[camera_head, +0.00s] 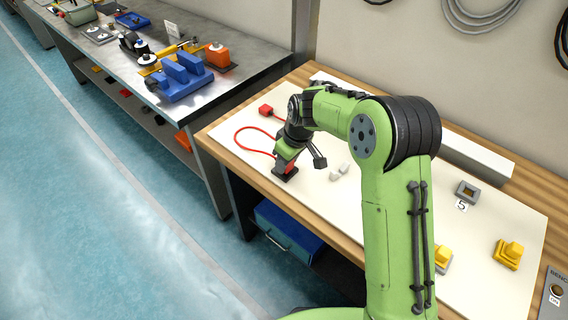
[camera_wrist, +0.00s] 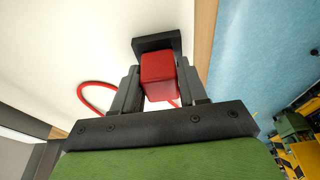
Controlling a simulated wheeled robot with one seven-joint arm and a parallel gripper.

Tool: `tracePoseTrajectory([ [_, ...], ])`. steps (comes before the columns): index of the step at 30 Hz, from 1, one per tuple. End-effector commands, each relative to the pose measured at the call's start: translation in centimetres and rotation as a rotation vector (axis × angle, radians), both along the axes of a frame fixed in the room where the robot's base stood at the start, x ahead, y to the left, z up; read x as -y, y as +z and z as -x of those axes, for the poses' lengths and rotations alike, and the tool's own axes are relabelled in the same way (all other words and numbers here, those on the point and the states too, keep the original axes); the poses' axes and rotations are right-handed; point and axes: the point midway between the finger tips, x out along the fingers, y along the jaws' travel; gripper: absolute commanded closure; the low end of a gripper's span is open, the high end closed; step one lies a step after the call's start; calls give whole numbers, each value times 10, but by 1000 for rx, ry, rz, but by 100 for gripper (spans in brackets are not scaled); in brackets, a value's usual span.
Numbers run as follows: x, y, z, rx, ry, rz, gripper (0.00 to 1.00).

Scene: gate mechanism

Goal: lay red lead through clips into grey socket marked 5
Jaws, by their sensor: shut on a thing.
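The red lead (camera_head: 239,131) loops over the left part of the white board. One end runs to a red block (camera_head: 266,110) at the back left. My gripper (camera_head: 286,172) is at the board's front left edge, shut on the red plug (camera_wrist: 158,78) of the lead. In the wrist view the plug sits between both fingers, with the red cable (camera_wrist: 97,92) curving behind. White clips (camera_head: 339,172) stand on the board just right of my gripper. The grey socket (camera_head: 467,192) stands at the right, with the mark 5 (camera_head: 461,206) in front of it. My arm hides part of the board's middle.
Yellow blocks (camera_head: 508,254) stand at the front right, one partly behind my arm. A long white rail (camera_head: 478,157) runs along the back. A metal bench (camera_head: 228,84) with blue and orange parts stands at the left. A blue drawer (camera_head: 287,234) is under the table.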

Motion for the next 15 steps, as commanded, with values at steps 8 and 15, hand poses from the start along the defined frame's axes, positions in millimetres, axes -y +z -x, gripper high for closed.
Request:
tracePoseTrajectory([
  [8,0,3,0,0,0,0,89],
  [15,0,21,0,0,0,0,89],
])
